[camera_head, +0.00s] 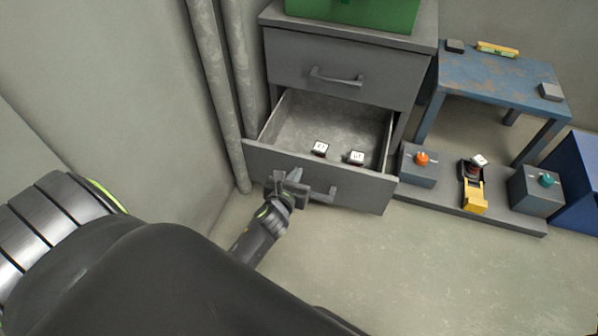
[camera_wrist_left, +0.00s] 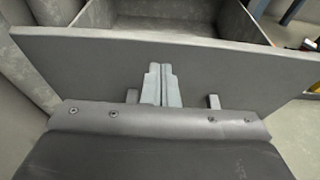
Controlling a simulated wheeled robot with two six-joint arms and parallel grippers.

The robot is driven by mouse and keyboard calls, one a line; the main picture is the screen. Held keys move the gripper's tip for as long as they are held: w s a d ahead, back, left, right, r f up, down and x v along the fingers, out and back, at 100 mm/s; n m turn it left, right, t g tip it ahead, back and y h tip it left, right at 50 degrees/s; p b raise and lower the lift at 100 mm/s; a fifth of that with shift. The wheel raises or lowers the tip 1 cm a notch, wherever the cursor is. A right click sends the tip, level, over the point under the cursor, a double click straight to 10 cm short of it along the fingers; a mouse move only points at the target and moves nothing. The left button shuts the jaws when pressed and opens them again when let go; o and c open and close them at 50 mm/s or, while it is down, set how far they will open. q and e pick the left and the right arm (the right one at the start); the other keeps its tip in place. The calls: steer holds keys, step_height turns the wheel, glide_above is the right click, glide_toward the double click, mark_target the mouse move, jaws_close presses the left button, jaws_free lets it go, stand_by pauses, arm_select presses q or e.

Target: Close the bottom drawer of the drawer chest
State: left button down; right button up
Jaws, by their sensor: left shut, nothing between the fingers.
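The grey drawer chest (camera_head: 345,62) stands against the wall. Its bottom drawer (camera_head: 318,176) is pulled out, and two small black-and-white blocks (camera_head: 320,149) lie inside it. The drawer front also shows in the left wrist view (camera_wrist_left: 225,70). My left gripper (camera_head: 290,180) is shut and empty at the drawer front, by the handle (camera_head: 325,194). In the left wrist view its fingers (camera_wrist_left: 161,84) point at the front panel between the handle's two ends; whether they touch the panel is unclear. My right gripper is not in view.
The top drawer (camera_head: 340,72) is shut, and a green box (camera_head: 355,14) sits on the chest. To the right are a blue table (camera_head: 495,78) and a low base (camera_head: 480,211) with switch boxes. Two pipes (camera_head: 225,80) run beside the chest. Floor in front is clear.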

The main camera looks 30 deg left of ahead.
arm_select(q)
steer(key=shift+w+a, duration=0.15)
steer(key=shift+w, duration=0.55)
steer(key=shift+w+a+b, duration=0.15)
steer(key=shift+w+b, duration=0.2)
steer(key=shift+w, duration=0.25)
steer(key=shift+w, duration=0.1)
